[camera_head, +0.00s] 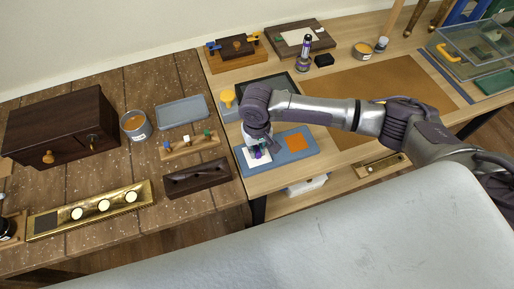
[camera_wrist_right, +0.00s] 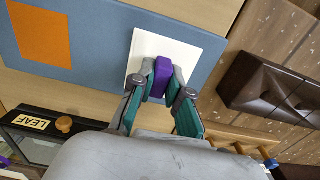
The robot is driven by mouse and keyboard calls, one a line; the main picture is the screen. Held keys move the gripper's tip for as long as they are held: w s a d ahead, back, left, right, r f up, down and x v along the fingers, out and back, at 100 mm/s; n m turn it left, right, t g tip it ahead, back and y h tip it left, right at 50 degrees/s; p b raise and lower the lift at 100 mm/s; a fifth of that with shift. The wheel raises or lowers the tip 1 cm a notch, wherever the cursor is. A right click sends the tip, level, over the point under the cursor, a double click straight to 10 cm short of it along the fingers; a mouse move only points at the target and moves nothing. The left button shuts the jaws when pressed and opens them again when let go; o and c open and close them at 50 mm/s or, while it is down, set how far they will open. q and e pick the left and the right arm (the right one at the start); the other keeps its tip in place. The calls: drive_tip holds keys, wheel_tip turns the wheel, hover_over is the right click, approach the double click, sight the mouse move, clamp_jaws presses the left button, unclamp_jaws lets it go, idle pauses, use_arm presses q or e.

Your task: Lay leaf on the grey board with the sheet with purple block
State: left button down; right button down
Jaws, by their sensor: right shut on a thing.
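The grey-blue board (camera_head: 278,153) lies on the light wooden table in the head view, and fills the upper left of the wrist view (camera_wrist_right: 100,38). An orange square (camera_head: 296,142) lies on its right part in the head view; it also shows in the wrist view (camera_wrist_right: 39,33). A white sheet (camera_wrist_right: 183,40) is over the board's other end, with a purple block (camera_wrist_right: 162,76) on it. My right gripper (camera_head: 257,152) is shut on the purple block, its fingers (camera_wrist_right: 160,88) on either side. I cannot tell whether the sheet touches the board. My left gripper is out of view.
A dark wooden block (camera_head: 197,178) and a rack with coloured knobs (camera_head: 190,145) stand left of the board. A drawer labelled LEAF (camera_wrist_right: 30,122) shows below the board in the wrist view. A brown mat (camera_head: 385,85) is bare.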

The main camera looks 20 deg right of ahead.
drive_tip(key=shift+s+f+p, duration=0.15)
drive_tip(key=shift+f+p, duration=0.05)
drive_tip(key=shift+p, duration=0.2)
idle(1.4)
wheel_tip(320, 180, up, 7)
drive_tip(key=p, duration=0.8)
drive_tip(key=shift+r+p, duration=0.2)
drive_tip(key=shift+p, duration=0.2)
drive_tip(key=shift+f, duration=0.1)
